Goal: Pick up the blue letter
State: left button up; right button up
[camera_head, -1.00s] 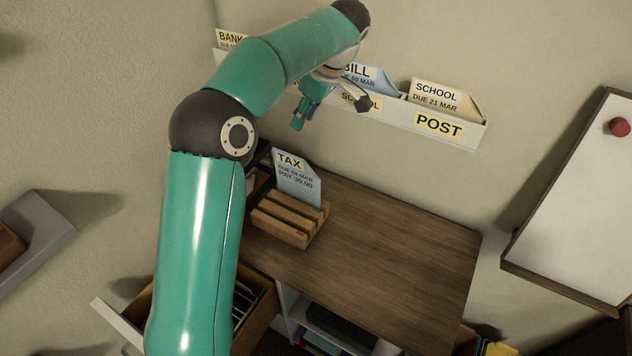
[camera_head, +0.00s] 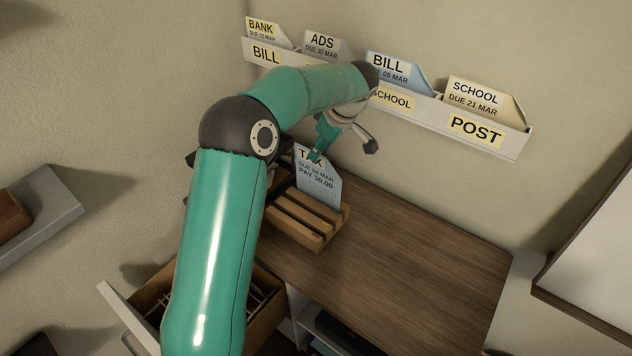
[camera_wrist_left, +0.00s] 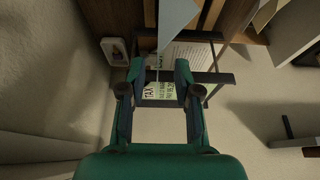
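A blue letter marked TAX (camera_head: 319,190) stands tilted in a slatted wooden holder (camera_head: 299,232) on the desk. Another blue letter, marked BILL (camera_head: 398,73), stands in the wall rack. My left gripper (camera_head: 343,151) is open at the top of the TAX letter, and one finger overlaps its label in the head view. In the left wrist view the fingers (camera_wrist_left: 161,68) are spread, with a pale sheet reading TAX (camera_wrist_left: 160,91) showing between them. Contact cannot be told. My right gripper is not in view.
The wall rack (camera_head: 503,142) also holds BANK, ADS and SCHOOL letters just behind my left arm. The wooden desk top (camera_head: 430,235) is clear to the right of the holder. An open drawer (camera_head: 150,300) juts out at lower left. A whiteboard (camera_head: 607,255) hangs at right.

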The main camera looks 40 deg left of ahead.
pick_arm(q)
jog(key=p, duration=0.2)
send_over(319, 180)
jog(key=a, duration=0.2)
jog(key=shift+d+f, duration=0.2)
jog(key=shift+f, duration=2.45)
grip_shut()
